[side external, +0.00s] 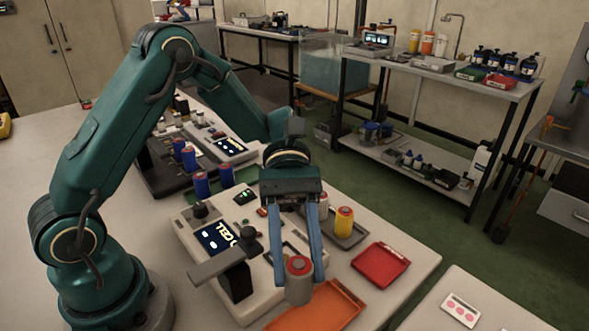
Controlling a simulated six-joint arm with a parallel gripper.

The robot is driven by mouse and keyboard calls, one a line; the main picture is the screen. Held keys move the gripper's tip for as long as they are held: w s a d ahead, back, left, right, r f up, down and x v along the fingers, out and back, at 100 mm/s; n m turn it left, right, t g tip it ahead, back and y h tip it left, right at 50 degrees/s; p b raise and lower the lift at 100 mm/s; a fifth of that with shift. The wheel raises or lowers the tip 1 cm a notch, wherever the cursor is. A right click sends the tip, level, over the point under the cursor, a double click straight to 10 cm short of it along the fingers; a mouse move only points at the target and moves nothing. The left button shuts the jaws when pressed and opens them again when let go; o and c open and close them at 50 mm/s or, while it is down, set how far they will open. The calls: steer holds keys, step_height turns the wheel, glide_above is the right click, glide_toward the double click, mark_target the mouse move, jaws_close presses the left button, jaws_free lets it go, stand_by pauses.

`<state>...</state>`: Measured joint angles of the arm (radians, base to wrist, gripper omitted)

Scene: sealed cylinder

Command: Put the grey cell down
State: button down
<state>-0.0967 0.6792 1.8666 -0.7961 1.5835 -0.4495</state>
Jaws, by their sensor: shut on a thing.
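The grey cell (299,286) is upright, with a reddish top. My gripper (300,272) points down with its two blue fingers shut on the cell, one on each side.
A red tray (382,262) lies to the right. A grey tray (350,238) behind holds a yellow cell (344,221) and a paler one. Several blue cells (201,185) stand behind the tester.

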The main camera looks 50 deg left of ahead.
step_height(320, 180, up, 10)
steer(key=shift+r, duration=0.15)
steer(key=a+n+t+h, duration=0.2)
steer(key=a+n+t, duration=0.75)
steer(key=a, duration=1.15)
steer(key=shift+m+t, duration=0.25)
steer(key=shift+t, duration=0.1)
steer(key=w+d+f, duration=0.1)
steer(key=d+f, duration=0.2)
steer(key=f, duration=0.1)
steer(key=w+d+f, duration=0.1)
steer(key=d+f, duration=0.2)
steer(key=w+d+f, duration=0.2)
steer(key=d+f, duration=0.2)
steer(key=shift+d+f, duration=0.1)
steer(key=shift+f, duration=0.2)
steer(key=shift+w+d+f, duration=0.15)
steer(key=shift+d+f, duration=0.2)
steer(key=shift+f, duration=1.85)
steer(key=shift+f, duration=0.3)
